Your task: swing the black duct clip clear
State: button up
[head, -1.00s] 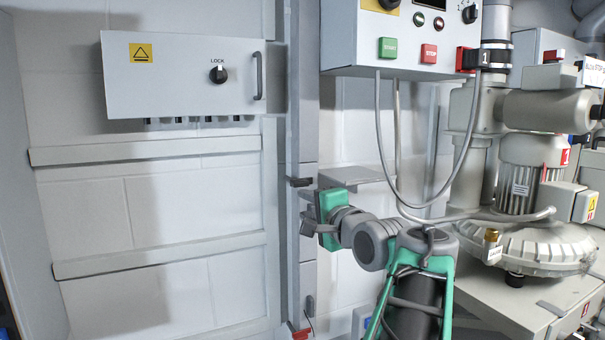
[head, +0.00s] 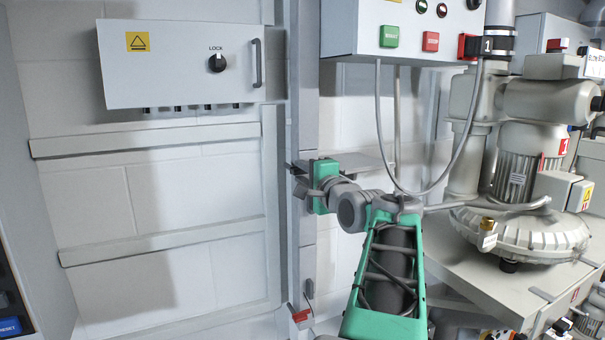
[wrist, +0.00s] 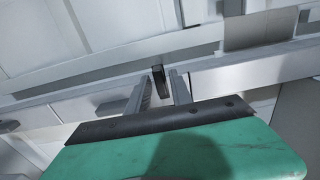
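The black duct clip (wrist: 160,82) shows in the wrist view as a small dark upright block on the pale duct. My gripper (wrist: 160,78) is open, with one grey finger on each side of the clip near the fingertips. A gap shows on at least the right side; contact is not clear. In the head view, my green gripper body (head: 318,187) is against the grey vertical duct (head: 303,120), its fingers (head: 297,181) pointing left at it. A dark piece at the duct's edge (head: 291,168) shows just above the fingers; the rest is hidden.
A control box (head: 400,35) with hanging grey cables stands above my arm. A dark grey lever (head: 309,288) and a red clip (head: 300,315) are lower on the duct. A blower (head: 515,235) stands at right.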

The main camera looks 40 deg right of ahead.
grip_shut()
jog(key=shift+f+b, duration=0.1)
jog(key=shift+b, duration=0.25)
jog(key=n+b, duration=0.2)
jog(key=b, duration=0.1)
jog(key=shift+n, duration=0.4)
jog(key=n+b, duration=0.3)
jog(key=n, duration=0.1)
jog(key=shift+a+b, duration=0.1)
jog(key=shift+b, duration=0.3)
jog(key=n+b, duration=0.1)
jog(key=n, duration=0.1)
jog(key=n+b, duration=0.1)
jog(key=n, duration=0.1)
jog(key=n+b, duration=0.1)
jog(key=b, duration=0.1)
jog(key=shift+w+a+r+n, duration=0.1)
jog(key=shift+a+r+n, duration=0.05)
jog(key=shift+r+n, duration=0.2)
jog(key=n+b, duration=0.1)
jog(key=n, duration=0.1)
jog(key=n+b, duration=0.1)
jog(key=n, duration=0.2)
jog(key=shift+a+r+b, duration=0.15)
jog(key=shift+a+b, duration=0.05)
jog(key=shift+b, duration=0.1)
jog(key=shift+n, duration=0.35)
